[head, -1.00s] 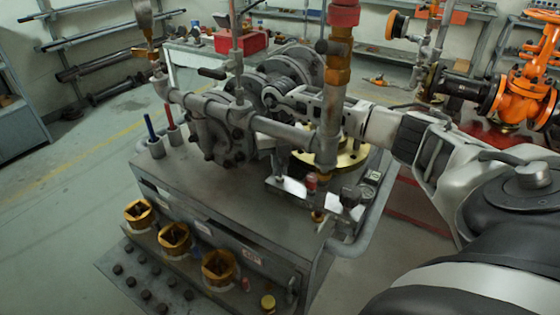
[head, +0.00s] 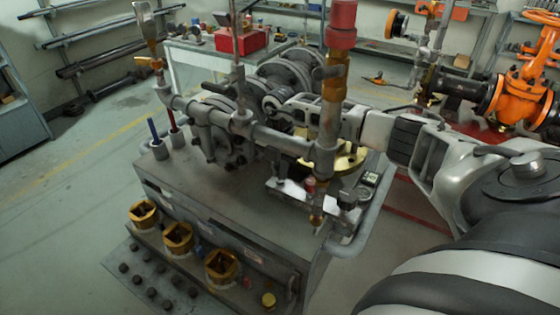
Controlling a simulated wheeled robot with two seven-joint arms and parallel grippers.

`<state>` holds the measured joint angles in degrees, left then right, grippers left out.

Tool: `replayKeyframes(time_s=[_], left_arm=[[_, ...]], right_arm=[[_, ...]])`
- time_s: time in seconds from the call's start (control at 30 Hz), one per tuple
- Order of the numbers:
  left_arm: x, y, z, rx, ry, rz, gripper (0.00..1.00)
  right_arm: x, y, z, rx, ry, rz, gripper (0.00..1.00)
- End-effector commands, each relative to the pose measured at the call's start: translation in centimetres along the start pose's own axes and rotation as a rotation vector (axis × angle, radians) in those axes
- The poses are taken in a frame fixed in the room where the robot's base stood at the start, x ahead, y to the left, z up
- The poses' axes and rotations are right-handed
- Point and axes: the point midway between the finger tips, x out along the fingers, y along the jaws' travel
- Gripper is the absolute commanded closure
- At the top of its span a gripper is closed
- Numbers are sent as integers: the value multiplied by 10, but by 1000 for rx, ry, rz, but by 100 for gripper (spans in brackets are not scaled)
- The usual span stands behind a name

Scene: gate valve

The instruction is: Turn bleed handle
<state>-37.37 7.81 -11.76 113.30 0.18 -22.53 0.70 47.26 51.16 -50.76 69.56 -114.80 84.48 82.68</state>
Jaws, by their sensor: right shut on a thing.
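The gate valve assembly (head: 222,142) stands on a grey bench, with grey pipes and a flanged body. My right gripper (head: 274,103) reaches in from the right, passing behind the upright pipe with the brass fitting (head: 334,82). Its jaws are shut on a small grey part near the flanges, which seems to be the bleed handle; the fingers mostly hide it, so its angle cannot be read. A separate dark lever (head: 216,89) sticks out left of the thin upright pipe, apart from the gripper. My left gripper is not in view.
The upright pipe with its red cap (head: 341,24) stands close in front of my right gripper. Brass sockets (head: 178,238) line the bench front. A red box (head: 240,41) sits on a table behind. An orange valve (head: 522,92) stands far right. The left floor is clear.

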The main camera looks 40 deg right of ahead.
Motion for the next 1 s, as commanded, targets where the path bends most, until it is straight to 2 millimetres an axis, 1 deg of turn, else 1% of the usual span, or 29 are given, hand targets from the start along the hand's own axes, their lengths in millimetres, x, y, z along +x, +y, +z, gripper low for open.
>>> replayKeyframes(time_s=[0.03, 0.23, 0.6, 0.63, 0.67, 0.7, 1.0], left_arm=[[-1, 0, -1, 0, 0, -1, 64], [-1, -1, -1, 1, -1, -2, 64], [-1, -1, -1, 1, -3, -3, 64], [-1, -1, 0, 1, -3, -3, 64], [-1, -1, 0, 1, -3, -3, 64], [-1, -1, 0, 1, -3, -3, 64], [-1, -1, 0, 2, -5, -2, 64]], right_arm=[[-2, 1, 1, 16, -3, 5, 100], [-2, 1, 2, 46, -4, 5, 100], [-2, 1, 2, 51, -4, 5, 100], [-2, 1, 2, 51, -4, 5, 87], [-2, 1, 2, 51, -4, 5, 79], [-2, 1, 2, 50, -4, 5, 68], [-2, 0, 1, 47, -2, 2, 68]])
